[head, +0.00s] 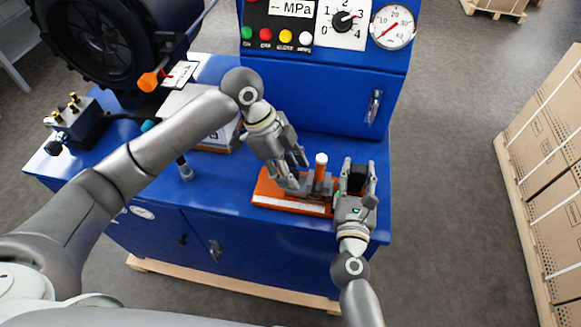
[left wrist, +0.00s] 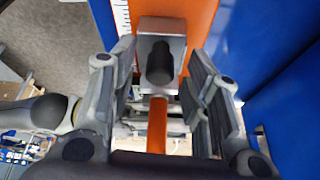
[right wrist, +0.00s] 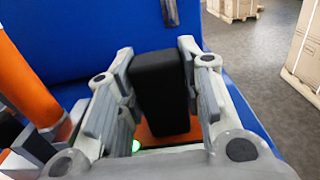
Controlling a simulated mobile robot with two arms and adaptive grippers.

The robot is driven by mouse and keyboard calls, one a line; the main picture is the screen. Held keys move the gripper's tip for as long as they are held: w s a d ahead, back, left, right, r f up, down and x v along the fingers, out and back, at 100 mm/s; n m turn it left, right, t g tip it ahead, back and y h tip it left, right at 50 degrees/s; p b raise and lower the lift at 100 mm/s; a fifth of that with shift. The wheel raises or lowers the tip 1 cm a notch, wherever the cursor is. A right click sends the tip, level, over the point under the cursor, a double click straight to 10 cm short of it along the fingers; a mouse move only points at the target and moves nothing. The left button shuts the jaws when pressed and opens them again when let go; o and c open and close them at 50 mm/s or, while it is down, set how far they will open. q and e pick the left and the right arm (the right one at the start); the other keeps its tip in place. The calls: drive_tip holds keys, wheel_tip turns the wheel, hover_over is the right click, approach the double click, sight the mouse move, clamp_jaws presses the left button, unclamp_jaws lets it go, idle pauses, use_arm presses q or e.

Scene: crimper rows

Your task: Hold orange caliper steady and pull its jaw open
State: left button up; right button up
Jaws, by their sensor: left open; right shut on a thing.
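The orange caliper (head: 262,190) lies on the blue bench top, with a pale scale strip (head: 290,204) along its front edge. A grey sliding jaw with a black knob (left wrist: 160,62) and an upright orange post with a white tip (head: 320,170) stand on it. My left gripper (head: 298,172) is open above the caliper; in the left wrist view its fingers lie either side of the jaw's knob, with gaps. My right gripper (head: 357,172) is shut on the black block (right wrist: 160,92) at the caliper's right end; orange shows beneath this block.
A blue panel with gauges (head: 393,27), a dial and buttons rises behind the bench. A black-and-brass valve block (head: 76,118), a large black wheel and a white-topped box (head: 185,103) are to the left. Stacked cartons (head: 550,150) stand on the floor at right.

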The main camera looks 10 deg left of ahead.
use_arm(q)
clamp_jaws()
idle(0.3)
drive_tip(key=shift+a, duration=1.45)
unclamp_jaws()
drive_tip(key=shift+d, duration=0.1)
